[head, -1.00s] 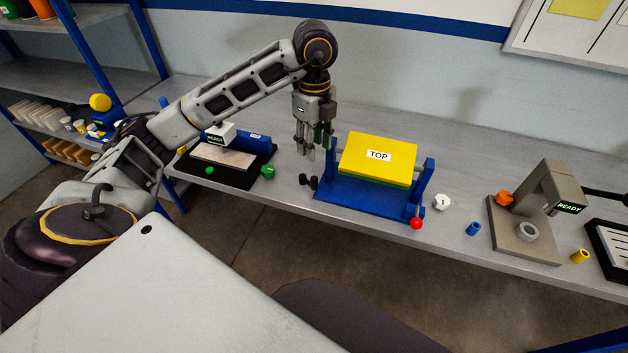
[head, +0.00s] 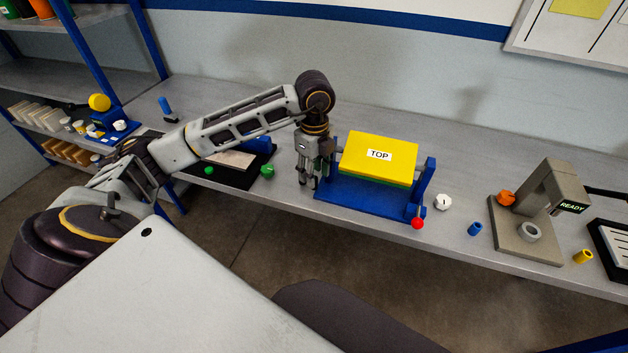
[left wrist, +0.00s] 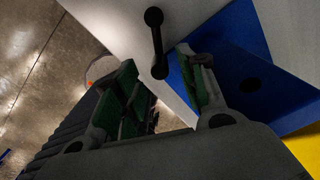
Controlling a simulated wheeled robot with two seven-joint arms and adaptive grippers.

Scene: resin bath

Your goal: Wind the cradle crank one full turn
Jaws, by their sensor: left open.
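The blue cradle (head: 345,200) stands on the bench and holds a yellow block (head: 400,146) marked TOP, green along its lower edge. A red knob (head: 417,223) sits at the cradle's front right. My left gripper (head: 309,184) points down at the cradle's left end and hides the crank in the head view. In the left wrist view the black crank (left wrist: 156,42) shows as a short bar with rounded ends, just beyond and between the open green-padded fingers (left wrist: 158,66). I cannot tell whether they touch it. My right gripper is not in view.
A black tray (head: 222,177) lies left of the cradle, partly behind my left arm. To the right stand a white knob (head: 442,202), a blue tube (head: 475,229) and a grey device (head: 550,190) reading READY. The bench behind the cradle is clear.

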